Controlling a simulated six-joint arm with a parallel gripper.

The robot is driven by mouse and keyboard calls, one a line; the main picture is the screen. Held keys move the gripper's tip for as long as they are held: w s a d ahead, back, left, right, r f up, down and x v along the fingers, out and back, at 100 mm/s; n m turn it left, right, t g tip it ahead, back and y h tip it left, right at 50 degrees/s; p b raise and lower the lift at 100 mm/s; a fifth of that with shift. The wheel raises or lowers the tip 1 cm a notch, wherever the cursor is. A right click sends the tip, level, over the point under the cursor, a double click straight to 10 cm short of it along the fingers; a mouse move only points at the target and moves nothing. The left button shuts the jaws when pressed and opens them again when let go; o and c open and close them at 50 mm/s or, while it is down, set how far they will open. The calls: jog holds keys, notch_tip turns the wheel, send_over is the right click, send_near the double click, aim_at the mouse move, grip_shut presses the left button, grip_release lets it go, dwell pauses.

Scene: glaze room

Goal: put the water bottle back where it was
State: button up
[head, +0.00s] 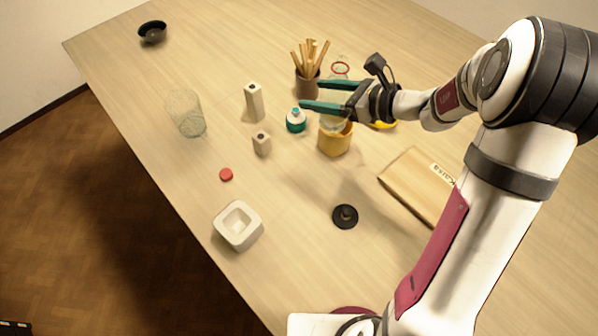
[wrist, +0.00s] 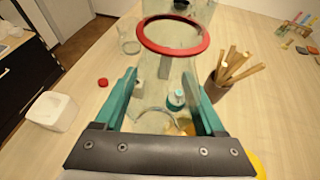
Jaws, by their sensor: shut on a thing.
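The water bottle is clear, with a red ring near its top; it shows in the head view (head: 340,66) and in the wrist view (wrist: 174,53). My gripper (head: 318,96) is shut on the bottle, its teal fingers on either side of the clear body. In the wrist view my gripper (wrist: 162,100) has the bottle between its fingers. In the head view the bottle's lower end overlaps the yellow cup (head: 334,142); I cannot tell the height between them. The fingers partly hide the bottle's middle.
Near the bottle stand a brown pot of sticks (head: 307,87) and a small teal-and-white bottle (head: 296,121). Two pale blocks (head: 255,102), a clear glass (head: 187,115), a red cap (head: 226,174), a white square bowl (head: 238,226), a black disc (head: 345,216) and a wooden board (head: 415,182) lie around.

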aim_at(332, 132)
jog(key=s+d+f, duration=0.1)
jog(key=s, duration=0.1)
jog(key=s+d+f, duration=0.1)
jog(key=d+f, duration=0.1)
jog(key=s+d+f, duration=0.1)
jog(key=s, duration=0.1)
jog(key=shift+s+d+f, duration=0.25)
jog(key=shift+s+f, duration=0.1)
jog(key=shift+f, duration=0.05)
jog(key=shift+w+a+f, duration=0.4)
jog(key=shift+a+f, duration=1.5)
jog(key=shift+w+a+f, duration=0.4)
jog(key=shift+a+f, duration=1.45)
jog(key=shift+a, duration=0.1)
jog(key=shift+w+a+f, duration=0.4)
jog(key=shift+a+f, duration=1.5)
